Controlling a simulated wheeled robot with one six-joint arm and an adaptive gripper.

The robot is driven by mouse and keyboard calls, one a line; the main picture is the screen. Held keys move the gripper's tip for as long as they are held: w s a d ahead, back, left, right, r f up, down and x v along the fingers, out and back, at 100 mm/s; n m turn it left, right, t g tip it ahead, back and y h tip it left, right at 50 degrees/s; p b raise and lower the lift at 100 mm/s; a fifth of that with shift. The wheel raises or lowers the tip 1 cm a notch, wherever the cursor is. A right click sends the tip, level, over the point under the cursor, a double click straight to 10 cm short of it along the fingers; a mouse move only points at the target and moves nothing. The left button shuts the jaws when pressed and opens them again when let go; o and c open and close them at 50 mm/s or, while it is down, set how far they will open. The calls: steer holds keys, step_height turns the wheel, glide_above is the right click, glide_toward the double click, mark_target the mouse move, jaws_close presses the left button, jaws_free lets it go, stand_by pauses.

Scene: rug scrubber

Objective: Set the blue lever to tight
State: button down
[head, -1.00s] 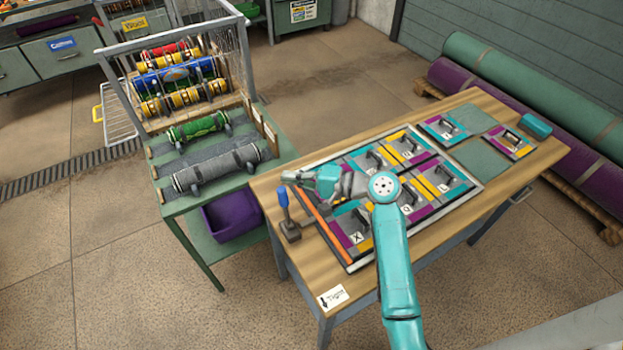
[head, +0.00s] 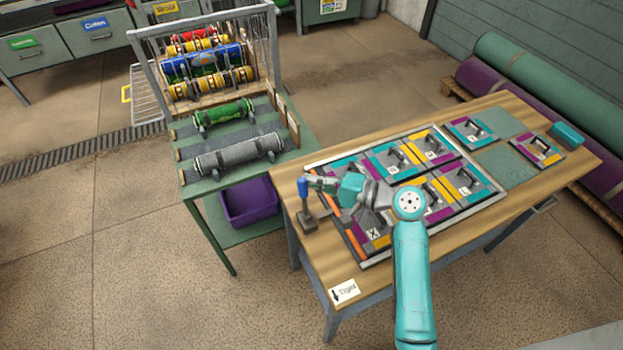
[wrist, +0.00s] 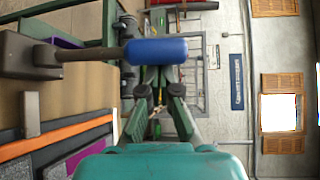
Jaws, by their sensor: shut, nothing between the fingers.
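The blue lever (head: 303,188) stands nearly upright on a dark base (head: 309,223) at the left end of the wooden table. A white "Tight" label (head: 345,291) with an arrow lies at the table's near left corner; the arrow points toward the near edge. My gripper (head: 315,183) is shut and empty, with its tips right at the lever's blue handle. In the wrist view the blue handle (wrist: 156,51) crosses in front of the fingertips (wrist: 156,76) and partly hides them. I cannot tell whether they touch.
A framed panel of colored tiles (head: 375,262) fills the table's middle, under my arm. A green rack (head: 190,176) with rolled rugs stands to the left, with a purple bin (head: 249,203) below. Large rug rolls (head: 545,80) lie behind the table. Floor in front is clear.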

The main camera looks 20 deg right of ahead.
steer(key=s+f+n+t+y, duration=0.1)
steer(key=s+n+t+y, duration=0.1)
steer(key=s+n, duration=0.3)
steer(key=shift+s+f+t+y, duration=0.15)
steer(key=shift+s+t+y, duration=0.25)
steer(key=shift+s+y, duration=0.85)
steer(key=shift+s+f+h, duration=0.1)
steer(key=shift+s+h, duration=0.25)
steer(key=shift+s, duration=0.05)
steer(key=v, duration=1.2)
steer(key=shift+w, duration=0.1)
